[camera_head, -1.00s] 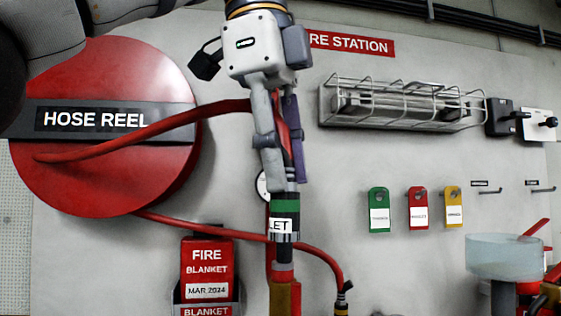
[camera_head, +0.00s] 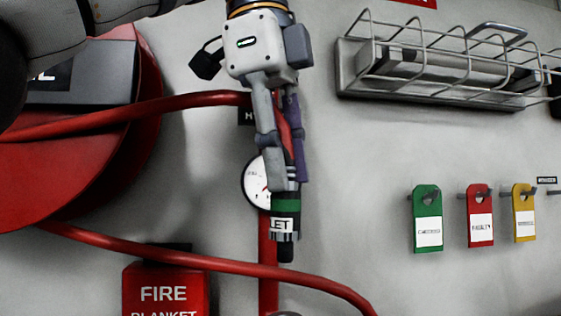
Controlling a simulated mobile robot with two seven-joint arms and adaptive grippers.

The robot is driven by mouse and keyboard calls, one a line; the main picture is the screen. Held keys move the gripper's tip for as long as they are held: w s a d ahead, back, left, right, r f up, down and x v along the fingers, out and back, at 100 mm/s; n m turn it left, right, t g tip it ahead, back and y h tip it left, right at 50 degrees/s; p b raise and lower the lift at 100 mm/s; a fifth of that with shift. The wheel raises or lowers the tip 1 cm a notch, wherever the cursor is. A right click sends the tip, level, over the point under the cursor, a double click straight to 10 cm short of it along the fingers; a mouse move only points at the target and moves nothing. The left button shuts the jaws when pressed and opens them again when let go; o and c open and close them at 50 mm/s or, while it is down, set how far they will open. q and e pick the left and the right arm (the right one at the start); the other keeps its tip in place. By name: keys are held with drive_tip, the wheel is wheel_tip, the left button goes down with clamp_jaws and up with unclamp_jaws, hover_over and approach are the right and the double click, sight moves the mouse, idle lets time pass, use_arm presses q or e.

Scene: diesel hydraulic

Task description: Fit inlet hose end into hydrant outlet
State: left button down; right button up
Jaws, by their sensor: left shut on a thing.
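My left gripper (camera_head: 283,182) comes down from the top, fingers pointing down, shut on the inlet hose end (camera_head: 286,222). The hose end is a dark cylinder with a green band, a white label reading "LET" and a black tip. It hangs upright, tip downward. The red hose (camera_head: 190,101) runs from the left to the gripper. A red vertical pipe (camera_head: 268,285) on the wall, likely part of the hydrant, shows behind and below the tip. The hydrant outlet is not clearly visible. My right gripper is not in view.
A round gauge (camera_head: 256,184) is just behind the hose end. The red hose reel (camera_head: 70,160) is at left, above a fire blanket box (camera_head: 165,290). A second hose stretch (camera_head: 200,262) crosses below.

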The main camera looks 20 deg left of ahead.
sight(280, 239)
use_arm(q)
drive_tip(key=shift+s+a+x, duration=0.1)
drive_tip(key=shift+s+x, duration=0.05)
drive_tip(key=shift+x, duration=0.7)
drive_tip(key=shift+s+a+x, duration=0.1)
drive_tip(key=shift+s+x, duration=0.05)
drive_tip(key=shift+x, duration=0.7)
drive_tip(key=shift+s+a+x, duration=0.1)
drive_tip(key=shift+s+x, duration=0.05)
drive_tip(key=shift+x, duration=0.7)
drive_tip(key=shift+f+n+t, duration=0.3)
drive_tip(key=shift+f, duration=1.25)
drive_tip(key=c, duration=1.3)
unclamp_jaws()
drive_tip(key=v, duration=0.7)
drive_tip(key=shift+r, duration=0.15)
